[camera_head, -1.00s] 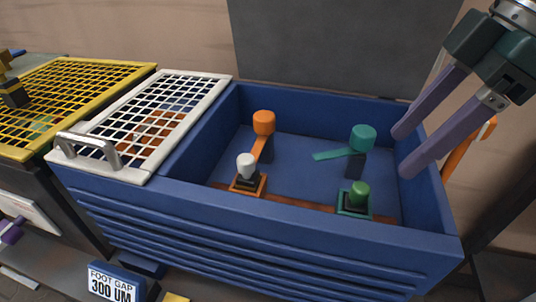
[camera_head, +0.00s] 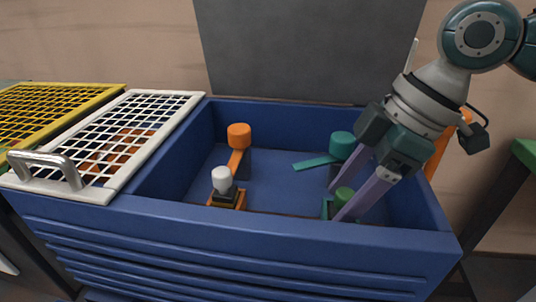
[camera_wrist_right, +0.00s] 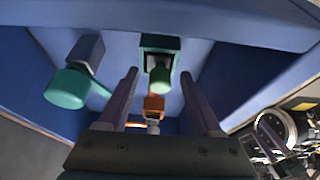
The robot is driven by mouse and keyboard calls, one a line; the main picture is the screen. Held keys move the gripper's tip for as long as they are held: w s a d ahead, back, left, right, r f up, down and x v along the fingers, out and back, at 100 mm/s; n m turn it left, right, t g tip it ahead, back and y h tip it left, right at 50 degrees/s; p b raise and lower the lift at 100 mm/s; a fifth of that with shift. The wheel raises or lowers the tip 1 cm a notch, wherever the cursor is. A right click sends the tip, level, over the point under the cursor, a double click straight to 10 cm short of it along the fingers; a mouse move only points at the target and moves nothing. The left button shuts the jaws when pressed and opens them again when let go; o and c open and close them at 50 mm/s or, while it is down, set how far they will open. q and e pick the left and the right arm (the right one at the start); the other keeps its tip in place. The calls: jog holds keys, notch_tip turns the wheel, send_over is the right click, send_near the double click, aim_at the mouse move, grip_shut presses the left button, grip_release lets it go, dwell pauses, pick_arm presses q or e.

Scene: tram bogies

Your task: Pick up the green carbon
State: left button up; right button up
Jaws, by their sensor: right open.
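A small piece with a green round knob on a dark block in a green square base (camera_head: 344,194) sits in the blue bin near its front wall. It also shows in the right wrist view (camera_wrist_right: 160,80), between and beyond my fingertips. My right gripper (camera_head: 335,204) is open and reaches down into the bin, its purple fingers at this piece and partly hiding it. No grip on it shows. A teal-capped piece with a flat teal strip (camera_head: 342,143) stands behind, also in the right wrist view (camera_wrist_right: 66,88). My left gripper is out of view.
The blue bin (camera_head: 250,240) also holds an orange-capped piece (camera_head: 239,136) and a white-knobbed piece on an orange base (camera_head: 223,184). The bin's walls surround my fingers. A white grid lid with a handle (camera_head: 110,140) covers the bin's left part.

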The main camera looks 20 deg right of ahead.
jog(key=shift+c, duration=0.3)
grip_shut()
dwell(0.3)
